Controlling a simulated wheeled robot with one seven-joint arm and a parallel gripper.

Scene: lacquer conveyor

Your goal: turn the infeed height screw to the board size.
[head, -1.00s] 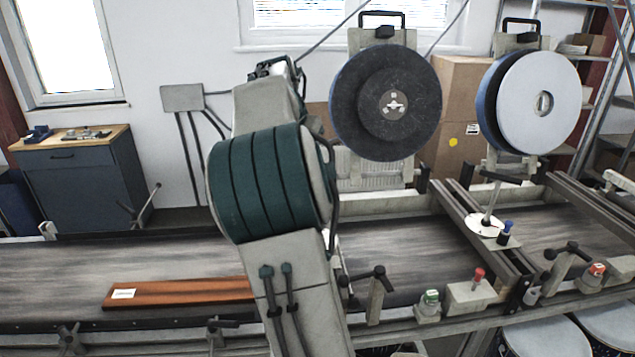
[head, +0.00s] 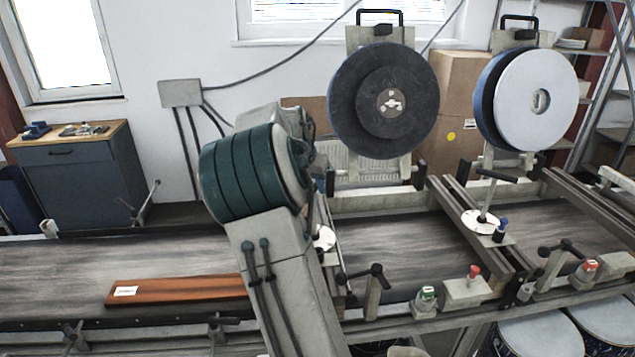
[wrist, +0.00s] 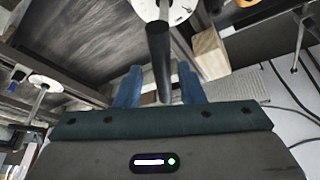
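The infeed screw's white disc (head: 323,238) shows just right of my arm in the head view; my arm hides the rest of that screw. In the wrist view the white disc (wrist: 165,8) is at the top, with a dark handle bar (wrist: 159,55) running from it toward my gripper. My gripper (wrist: 159,88) has two blue fingers, apart, one on each side of the bar's near end. Narrow gaps show between the bar and both fingers. The reddish-brown board (head: 185,290) lies on the belt at the left, with a white label whose text is unreadable.
A second screw with a white disc (head: 480,222) and T-handle stands farther right on a crossbeam. Two large discs (head: 384,100) (head: 540,97) hang above the conveyor. Clamp levers and control boxes (head: 468,291) line the front rail. A wooden block (wrist: 209,55) is near the right finger.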

